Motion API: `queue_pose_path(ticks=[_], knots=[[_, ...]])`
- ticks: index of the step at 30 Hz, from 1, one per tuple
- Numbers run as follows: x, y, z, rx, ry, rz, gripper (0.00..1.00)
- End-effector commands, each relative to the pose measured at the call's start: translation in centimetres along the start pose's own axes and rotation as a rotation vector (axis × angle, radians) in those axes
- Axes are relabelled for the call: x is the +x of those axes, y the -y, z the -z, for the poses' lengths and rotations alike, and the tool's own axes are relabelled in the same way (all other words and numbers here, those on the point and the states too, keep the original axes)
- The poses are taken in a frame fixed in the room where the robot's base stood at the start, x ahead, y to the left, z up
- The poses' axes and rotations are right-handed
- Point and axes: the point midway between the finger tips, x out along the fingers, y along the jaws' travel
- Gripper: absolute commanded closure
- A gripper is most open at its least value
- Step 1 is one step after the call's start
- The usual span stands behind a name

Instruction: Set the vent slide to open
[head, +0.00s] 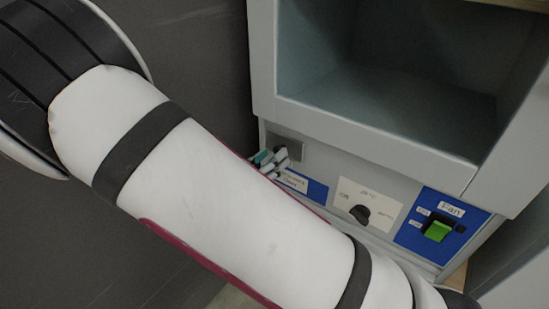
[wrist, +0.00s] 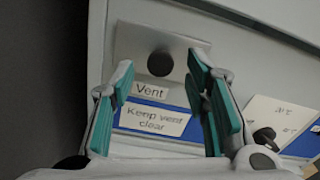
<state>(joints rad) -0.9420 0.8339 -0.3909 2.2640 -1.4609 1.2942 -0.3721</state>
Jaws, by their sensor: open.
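The vent slide is a round black knob (wrist: 160,63) on a grey plate (wrist: 135,42), above the "Vent" label (wrist: 150,90) in the wrist view. In the head view the grey plate (head: 291,148) shows at the panel's left end, partly behind my gripper (head: 271,160). My gripper (wrist: 159,64) is open, with one teal finger to the left of the knob and one to the right. Gaps show between the knob and both fingers in the picture. I cannot tell how far the fingertips are from the plate. No open or shut marks for the slide are readable.
A "Keep vent clear" label (wrist: 153,119) lies below the knob. To the right are a white dial plate with a dark knob (head: 359,213) and a blue Fan panel with a green switch (head: 437,231). An open empty compartment (head: 390,85) is above. My arm crosses the head view.

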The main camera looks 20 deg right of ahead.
Motion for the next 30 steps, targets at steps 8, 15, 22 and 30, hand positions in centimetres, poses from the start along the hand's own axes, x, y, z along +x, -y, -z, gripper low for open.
queue_pose_path(ticks=[8,15,22,30], knots=[[2.1,0.0,0.0,0.0,0.0,0.0,0.57],[2.2,0.0,0.0,0.0,0.0,0.0,0.57],[2.2,0.0,0.0,0.0,0.0,0.0,1.0],[2.2,0.1,-0.1,-0.001,0.0,0.0,1.0]])
